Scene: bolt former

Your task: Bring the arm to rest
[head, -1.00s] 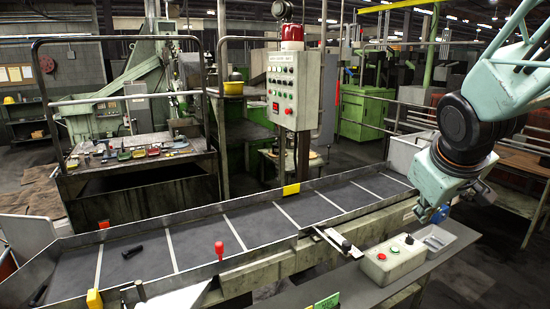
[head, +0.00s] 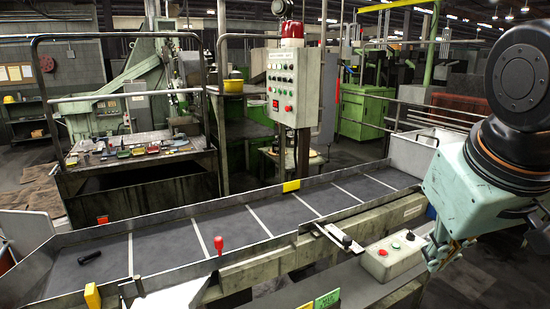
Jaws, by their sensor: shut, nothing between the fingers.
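My arm comes in from the right edge in the head view, with a black joint and a mint-green wrist block. My gripper (head: 442,257) hangs at the lower end of that block, small and partly hidden by it. It is shut, and nothing shows in it. It is over the right end of the grey bench, just right of the control box (head: 394,257) with red and green buttons. I cannot tell its height above the bench.
A dark slatted conveyor (head: 228,228) runs across the front, with one black part (head: 90,257) at its left. A button panel (head: 293,88) on a post stands behind. A pale bin (head: 412,153) is at the conveyor's right end.

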